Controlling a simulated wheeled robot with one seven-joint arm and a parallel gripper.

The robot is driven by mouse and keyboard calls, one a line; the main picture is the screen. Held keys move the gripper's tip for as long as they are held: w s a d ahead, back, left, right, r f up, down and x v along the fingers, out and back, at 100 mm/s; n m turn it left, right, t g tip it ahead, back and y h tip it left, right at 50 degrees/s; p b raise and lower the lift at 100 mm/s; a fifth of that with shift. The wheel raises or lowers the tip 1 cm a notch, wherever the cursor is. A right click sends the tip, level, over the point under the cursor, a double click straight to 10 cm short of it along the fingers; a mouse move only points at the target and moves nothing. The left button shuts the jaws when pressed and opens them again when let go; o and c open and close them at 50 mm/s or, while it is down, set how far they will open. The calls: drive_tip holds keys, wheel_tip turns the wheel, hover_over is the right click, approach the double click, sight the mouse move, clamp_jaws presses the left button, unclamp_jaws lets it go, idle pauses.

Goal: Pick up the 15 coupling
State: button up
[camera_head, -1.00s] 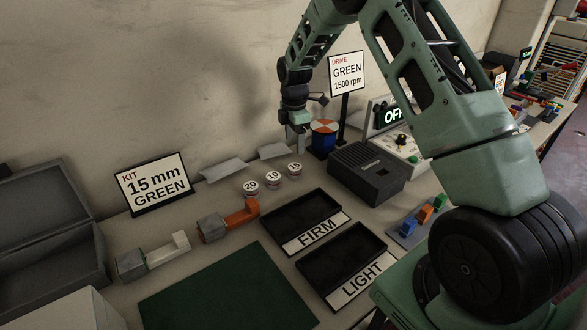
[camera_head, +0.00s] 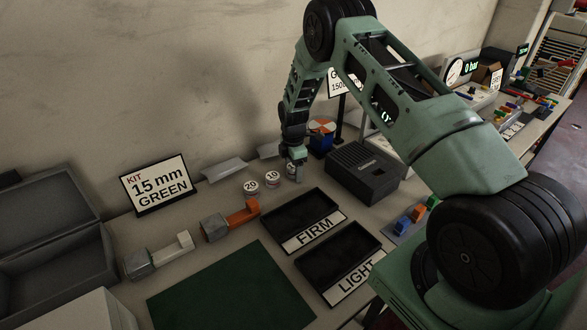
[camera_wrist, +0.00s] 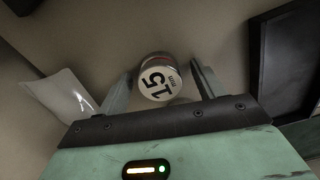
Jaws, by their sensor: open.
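The 15 coupling (camera_wrist: 158,80) is a small round piece with a white top marked "15 mm". In the wrist view it stands between the two open fingers of my gripper (camera_wrist: 160,88), with a gap showing on each side. In the head view my gripper (camera_head: 294,172) is down over the coupling (camera_head: 291,170), which it partly hides. The 10 coupling (camera_head: 272,178) and the 20 coupling (camera_head: 250,187) stand in a row to its left.
Black trays labelled FIRM (camera_head: 313,233) and LIGHT (camera_head: 353,274) lie in front. A dark grey box (camera_head: 366,172) stands to the right. A sign reads "KIT 15 mm GREEN" (camera_head: 158,185). Two clamp-like tools (camera_head: 157,256) (camera_head: 230,222) and a green mat (camera_head: 230,290) lie to the left.

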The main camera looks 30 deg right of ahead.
drive_tip(key=shift+c, duration=0.3)
drive_tip(key=c, duration=1.1)
drive_tip(key=shift+o, duration=0.2)
drive_tip(key=shift+r, duration=0.15)
